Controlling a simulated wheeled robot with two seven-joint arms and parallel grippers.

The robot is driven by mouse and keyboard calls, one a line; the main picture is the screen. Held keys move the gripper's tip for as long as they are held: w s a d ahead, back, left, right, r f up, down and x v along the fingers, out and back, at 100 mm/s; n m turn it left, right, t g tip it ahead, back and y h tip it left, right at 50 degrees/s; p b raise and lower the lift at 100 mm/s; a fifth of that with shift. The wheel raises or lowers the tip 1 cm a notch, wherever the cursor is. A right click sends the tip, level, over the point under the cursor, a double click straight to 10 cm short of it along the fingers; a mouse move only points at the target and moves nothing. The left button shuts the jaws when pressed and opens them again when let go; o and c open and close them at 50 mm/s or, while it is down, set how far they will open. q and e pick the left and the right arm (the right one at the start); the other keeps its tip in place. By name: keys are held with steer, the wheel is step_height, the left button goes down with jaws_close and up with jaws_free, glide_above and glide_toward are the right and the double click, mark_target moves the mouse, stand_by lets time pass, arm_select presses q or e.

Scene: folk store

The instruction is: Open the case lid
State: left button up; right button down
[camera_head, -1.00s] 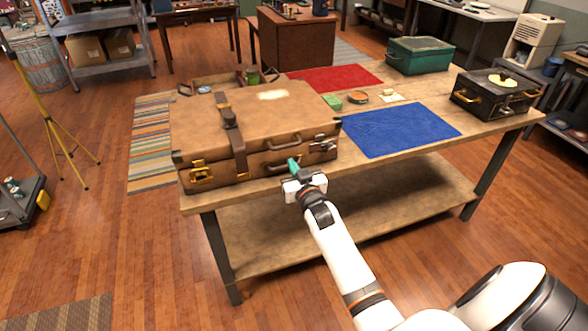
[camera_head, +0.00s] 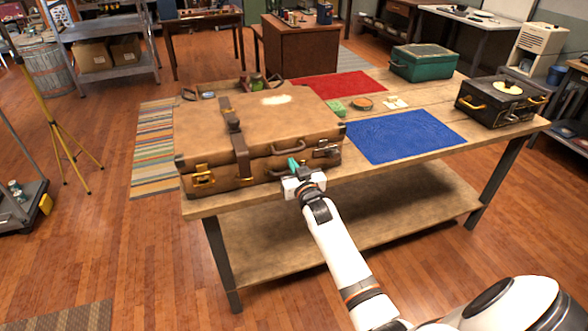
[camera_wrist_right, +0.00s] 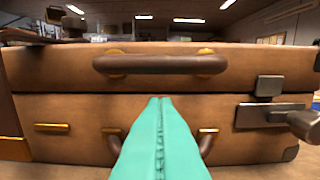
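The brown leather case (camera_head: 190,130) lies on the wooden table (camera_head: 400,170) with its lid shut. A strap (camera_head: 238,140) crosses its left part. In the right wrist view, the lid's front (camera_wrist_right: 50,68) carries a dark handle (camera_wrist_right: 160,64), and a second handle (camera_wrist_right: 207,140) sits on the lower half. A metal latch (camera_wrist_right: 270,112) is at the right. My right gripper (camera_head: 296,164) is at the case's front; its teal fingers (camera_wrist_right: 157,140) are together with nothing seen between them. Their tips appear near the lid seam, below the upper handle; contact cannot be told. My left gripper is out of view.
A blue mat (camera_head: 405,136) and a red mat (camera_head: 338,83) lie right of and behind the case. A green box (camera_head: 423,64) and a black case (camera_head: 500,102) stand farther right. A lower shelf (camera_head: 350,225) runs beneath the tabletop.

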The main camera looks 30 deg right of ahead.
steer(key=shift+b+x, duration=0.7)
steer(key=shift+x, duration=0.7)
steer(key=shift+s+p, duration=0.3)
steer(key=shift+p, duration=0.1)
steer(key=shift+r+p, duration=1.2)
steer(key=shift+r, duration=0.25)
